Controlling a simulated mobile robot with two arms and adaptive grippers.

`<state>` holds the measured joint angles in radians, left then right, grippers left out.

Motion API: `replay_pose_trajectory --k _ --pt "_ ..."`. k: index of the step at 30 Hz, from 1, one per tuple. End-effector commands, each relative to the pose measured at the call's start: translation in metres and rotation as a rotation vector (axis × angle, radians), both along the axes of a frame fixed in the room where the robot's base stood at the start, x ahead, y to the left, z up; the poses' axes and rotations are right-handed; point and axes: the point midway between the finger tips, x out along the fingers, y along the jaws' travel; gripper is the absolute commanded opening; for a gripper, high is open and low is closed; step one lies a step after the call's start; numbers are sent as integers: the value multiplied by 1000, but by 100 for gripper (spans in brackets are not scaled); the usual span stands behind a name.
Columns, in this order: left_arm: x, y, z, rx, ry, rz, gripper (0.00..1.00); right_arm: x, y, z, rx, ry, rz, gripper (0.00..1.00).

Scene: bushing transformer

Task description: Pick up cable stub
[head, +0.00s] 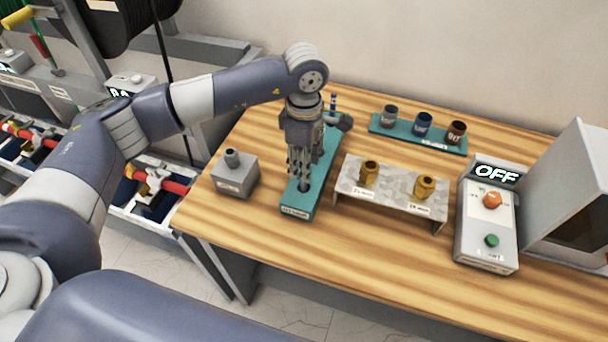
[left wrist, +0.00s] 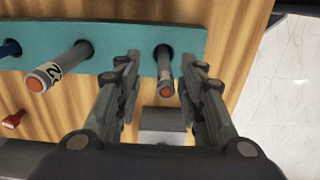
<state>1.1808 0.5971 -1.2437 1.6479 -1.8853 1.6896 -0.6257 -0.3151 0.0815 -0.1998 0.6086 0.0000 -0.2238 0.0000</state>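A teal rack (head: 298,208) stands on the wooden table and holds several upright cable stubs. My left gripper (head: 300,172) points down over its near end. In the left wrist view the gripper (left wrist: 160,66) is open, with one finger on each side of a thin dark cable stub (left wrist: 165,72) with an orange-brown end. Gaps show between the stub and both fingers. A thicker grey stub (left wrist: 62,64) with a label stands beside it in the rack, and a blue one (left wrist: 8,48) shows at the left edge. In the head view the gripper partly hides the stubs. My right gripper is not in view.
A grey box (head: 236,176) stands left of the rack. A speckled stand (head: 394,194) with two brass fittings is close on the right. Behind is a teal tray (head: 378,125) with three cups. A control box (head: 487,222) reading OFF is farther right.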

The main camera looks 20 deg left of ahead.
Motion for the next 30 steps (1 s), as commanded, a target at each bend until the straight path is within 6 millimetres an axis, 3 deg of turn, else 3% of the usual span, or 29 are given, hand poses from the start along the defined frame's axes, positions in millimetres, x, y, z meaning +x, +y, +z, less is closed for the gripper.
replay_pose_trajectory --k 1,7,16,17,21,30 --pt "-3 1 -2 1 7 0 36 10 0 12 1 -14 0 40" --pt "-5 0 -29 0 5 1 36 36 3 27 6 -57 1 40" --pt "-4 0 -38 -1 0 0 36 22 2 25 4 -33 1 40" --pt "-4 0 -38 -1 1 0 34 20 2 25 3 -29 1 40" --pt "-4 0 -38 -1 1 0 2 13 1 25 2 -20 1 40" --pt "-4 0 -37 -1 0 0 0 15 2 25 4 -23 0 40"
